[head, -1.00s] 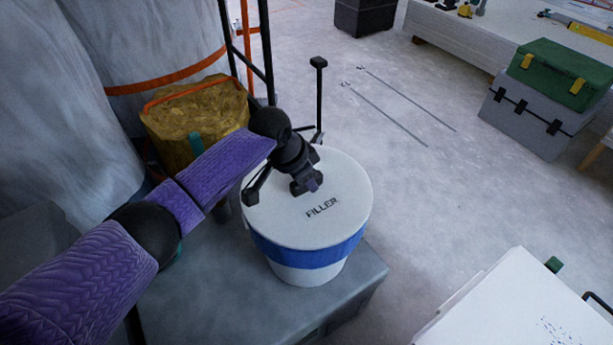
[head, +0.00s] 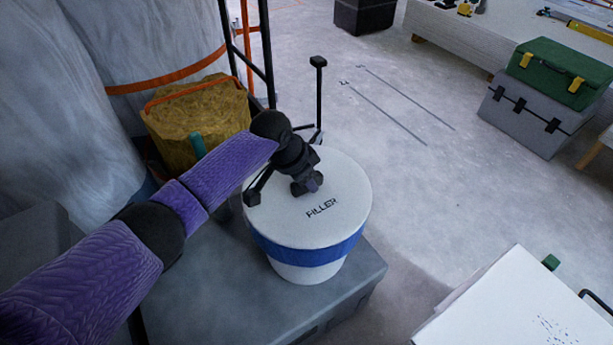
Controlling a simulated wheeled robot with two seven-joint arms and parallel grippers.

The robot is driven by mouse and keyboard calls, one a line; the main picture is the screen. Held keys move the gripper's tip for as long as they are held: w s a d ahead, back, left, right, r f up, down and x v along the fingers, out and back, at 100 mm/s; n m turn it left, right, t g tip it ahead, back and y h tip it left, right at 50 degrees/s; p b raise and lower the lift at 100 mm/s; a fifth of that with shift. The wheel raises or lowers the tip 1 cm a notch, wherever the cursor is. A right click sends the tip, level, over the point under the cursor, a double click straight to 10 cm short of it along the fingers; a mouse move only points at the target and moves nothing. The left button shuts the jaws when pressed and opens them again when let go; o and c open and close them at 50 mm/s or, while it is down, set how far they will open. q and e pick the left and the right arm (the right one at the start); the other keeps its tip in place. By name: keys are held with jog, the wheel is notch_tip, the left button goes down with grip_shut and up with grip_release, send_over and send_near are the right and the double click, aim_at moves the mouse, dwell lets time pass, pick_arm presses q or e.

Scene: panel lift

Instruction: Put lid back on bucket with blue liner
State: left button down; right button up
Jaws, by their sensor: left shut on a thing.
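The white bucket (head: 304,273) stands upright on a grey case, with a blue band (head: 322,254) around its upper part. A white round lid (head: 335,226) marked "FILLER" covers its top and looks level; I cannot tell whether it is fully seated. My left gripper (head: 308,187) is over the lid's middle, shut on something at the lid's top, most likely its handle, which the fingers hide. The inside of the bucket is hidden. My right gripper is not in view.
The grey case (head: 215,290) has some free top left of the bucket. A yellow-brown bag (head: 200,120) and a black pole (head: 319,95) stand behind. A white box (head: 510,310) is at lower right. Green and grey toolboxes (head: 530,110) stand far right.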

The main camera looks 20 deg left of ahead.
pick_arm(q)
grip_release()
dwell(0.5)
notch_tip(320, 180, up, 7)
jog(key=p, duration=0.6)
jog(key=shift+r, duration=0.1)
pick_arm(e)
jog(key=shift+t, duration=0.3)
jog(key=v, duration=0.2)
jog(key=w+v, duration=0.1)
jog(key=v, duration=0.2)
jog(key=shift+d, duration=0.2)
pick_arm(q)
jog(key=shift+c, duration=0.5)
grip_shut()
